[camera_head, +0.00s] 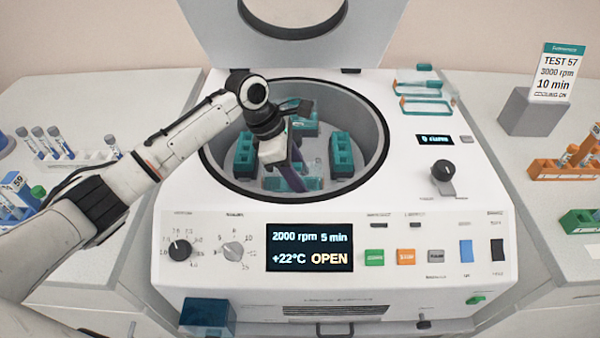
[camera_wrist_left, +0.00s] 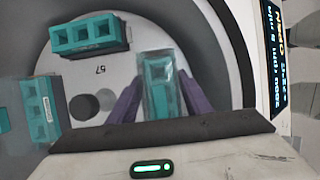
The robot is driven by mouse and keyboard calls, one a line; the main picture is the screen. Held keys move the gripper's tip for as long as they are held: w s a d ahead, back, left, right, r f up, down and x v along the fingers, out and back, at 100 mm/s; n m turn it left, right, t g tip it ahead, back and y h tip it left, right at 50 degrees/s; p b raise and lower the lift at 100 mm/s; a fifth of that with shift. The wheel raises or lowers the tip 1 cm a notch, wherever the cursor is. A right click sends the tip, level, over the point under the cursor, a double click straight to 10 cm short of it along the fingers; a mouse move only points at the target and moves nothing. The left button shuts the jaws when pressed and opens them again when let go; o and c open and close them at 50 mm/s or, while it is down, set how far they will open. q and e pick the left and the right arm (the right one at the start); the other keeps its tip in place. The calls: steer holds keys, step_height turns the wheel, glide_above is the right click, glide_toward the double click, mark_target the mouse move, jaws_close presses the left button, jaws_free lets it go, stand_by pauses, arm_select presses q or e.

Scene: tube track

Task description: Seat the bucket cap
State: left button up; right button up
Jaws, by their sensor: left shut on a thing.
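The centrifuge (camera_head: 340,222) stands open, its display reading OPEN. My left gripper (camera_head: 296,182) reaches down into the bowl at its near side. In the left wrist view its purple fingers (camera_wrist_left: 160,100) are shut on a clear bucket cap (camera_wrist_left: 148,92), one finger on each side. A teal bucket (camera_wrist_left: 160,72) shows through and under the cap. I cannot tell whether the cap touches the bucket's rim. In the head view the gripper partly hides this cap and bucket. My right gripper is not in view.
Other teal buckets sit at the rotor's left (camera_head: 243,152), right (camera_head: 341,154) and back. Teal-edged clear caps (camera_head: 425,105) lie on the centrifuge's top right. The raised lid (camera_head: 345,45) stands behind. Tube racks stand left and right (camera_head: 550,168). A sign reads TEST 57 (camera_head: 560,72).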

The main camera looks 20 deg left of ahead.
arm_select(q)
steer(key=o, duration=1.2)
steer(key=shift+r, duration=0.1)
steer(key=v, duration=1)
steer(key=shift+a, duration=0.1)
